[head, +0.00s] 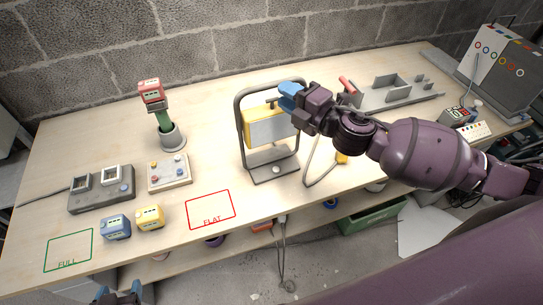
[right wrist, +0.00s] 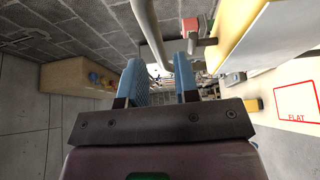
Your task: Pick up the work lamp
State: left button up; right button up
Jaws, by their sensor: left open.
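The work lamp (head: 266,130) stands upright on the bench. It has a yellow-edged panel in a grey tubular frame on a flat base. My right gripper (head: 288,95) is at the frame's upper right side. In the right wrist view the lamp's grey tube (right wrist: 148,32) runs toward the gap between the blue fingers of my right gripper (right wrist: 160,72). The fingers are apart, with space beside the tube; whether they touch it is hard to tell. My left gripper (head: 119,294) is open and empty at the bottom edge, below the bench front, only its tips showing.
A red-topped tool (head: 151,90) stands in a grey holder (head: 172,137) to the left. Blue (head: 116,228) and yellow (head: 150,217) packs sit near the front. The red FLAT outline (head: 210,210) and green FULL outline (head: 69,250) are empty. A cable lies right of the lamp.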

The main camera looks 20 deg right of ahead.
aim_at(274, 86)
jog(key=x, duration=0.3)
jog(key=shift+w+a+r+p, duration=0.1)
jog(key=shift+w+r+p, duration=0.15)
jog(key=shift+w+p, duration=0.1)
jog(key=shift+w+a+f, duration=0.15)
jog(key=shift+w+a, duration=0.2)
jog(key=shift+w, duration=0.25)
grip_shut()
dwell(0.7)
